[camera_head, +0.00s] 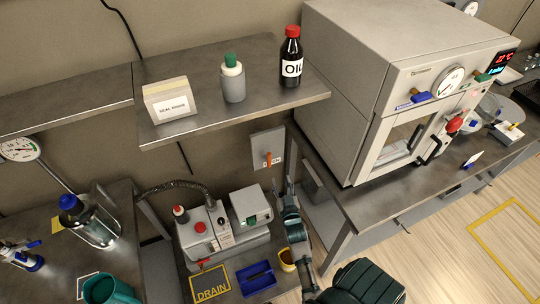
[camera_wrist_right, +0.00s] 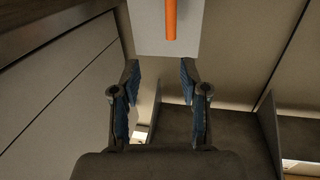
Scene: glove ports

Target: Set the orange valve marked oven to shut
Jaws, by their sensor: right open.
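An orange valve handle (camera_head: 267,159) is on a grey plate (camera_head: 260,145) on the wall, below the shelf and left of the oven (camera_head: 400,85). The handle looks close to upright; any oven marking on it is too small to read. In the right wrist view the orange handle (camera_wrist_right: 171,18) hangs straight down at the top edge, its upper part cut off. My right gripper (camera_head: 282,188) is below and slightly right of the plate. In the wrist view its fingers (camera_wrist_right: 160,82) are apart and empty, below the handle and not touching it. My left gripper is not in view.
A shelf (camera_head: 215,110) above the valve carries a seal rings box, a green-capped container and an oil bottle. A pump (camera_head: 212,235) stands below left, with a blue tray (camera_head: 257,279) and yellow cup (camera_head: 287,259) before it. The oven's bench (camera_head: 360,205) is close to my right arm.

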